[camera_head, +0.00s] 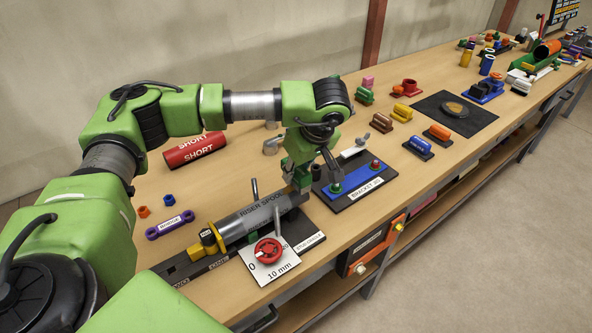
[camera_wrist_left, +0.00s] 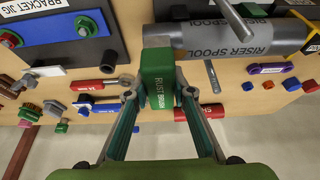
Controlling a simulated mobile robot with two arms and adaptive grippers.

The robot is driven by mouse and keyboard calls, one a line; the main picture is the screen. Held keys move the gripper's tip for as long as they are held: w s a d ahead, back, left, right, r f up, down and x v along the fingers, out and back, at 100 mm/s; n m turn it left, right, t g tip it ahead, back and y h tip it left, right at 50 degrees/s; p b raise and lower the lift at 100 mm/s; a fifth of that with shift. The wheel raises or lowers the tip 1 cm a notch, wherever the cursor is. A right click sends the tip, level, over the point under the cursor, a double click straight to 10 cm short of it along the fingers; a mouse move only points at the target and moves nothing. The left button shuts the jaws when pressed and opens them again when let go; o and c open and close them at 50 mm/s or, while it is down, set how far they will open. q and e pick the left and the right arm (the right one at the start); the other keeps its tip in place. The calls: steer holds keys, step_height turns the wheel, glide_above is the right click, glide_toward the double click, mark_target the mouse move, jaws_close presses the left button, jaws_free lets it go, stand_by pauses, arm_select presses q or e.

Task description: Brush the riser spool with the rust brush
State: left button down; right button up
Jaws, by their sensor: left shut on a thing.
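The riser spool (camera_head: 238,224) is a grey cylinder lying on a dark stand, with a yellow clamp (camera_head: 207,240) at its near-left end. It also shows at the top of the wrist view (camera_wrist_left: 220,38). My left gripper (camera_head: 301,176) is at the spool's far-right end. It is shut on the rust brush, a green block labelled RUST BRUSH (camera_wrist_left: 157,86). The brush's grey-brown head points at the spool end and overlaps its edge in the wrist view; I cannot tell whether they touch. My right gripper is not in view.
A bracket jig (camera_head: 355,184) with a blue bar stands just right of the gripper. A white card with a red wheel (camera_head: 268,250) lies in front of the spool. Bare tabletop shows behind the spool.

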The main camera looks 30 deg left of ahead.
arm_select(q)
steer(key=shift+f+b, duration=0.4)
steer(key=shift+f, duration=0.2)
steer(key=shift+s+a+r, duration=0.1)
steer(key=shift+s+a, duration=0.15)
steer(key=shift+s, duration=0.4)
steer(key=shift+s+a+r, duration=0.1)
steer(key=shift+s+a, duration=0.15)
steer(key=shift+s, duration=0.4)
steer(key=shift+w+d+f+b, duration=0.1)
steer(key=shift+w+d+b, duration=0.15)
steer(key=shift+w, duration=0.4)
steer(key=shift+w+d+f+b, duration=0.1)
steer(key=shift+w+d, duration=0.2)
steer(key=shift+w, duration=0.3)
steer(key=shift+s+a, duration=0.3)
steer(key=shift+s, duration=0.35)
steer(key=shift+s+a, duration=0.25)
steer(key=shift+s, duration=0.35)
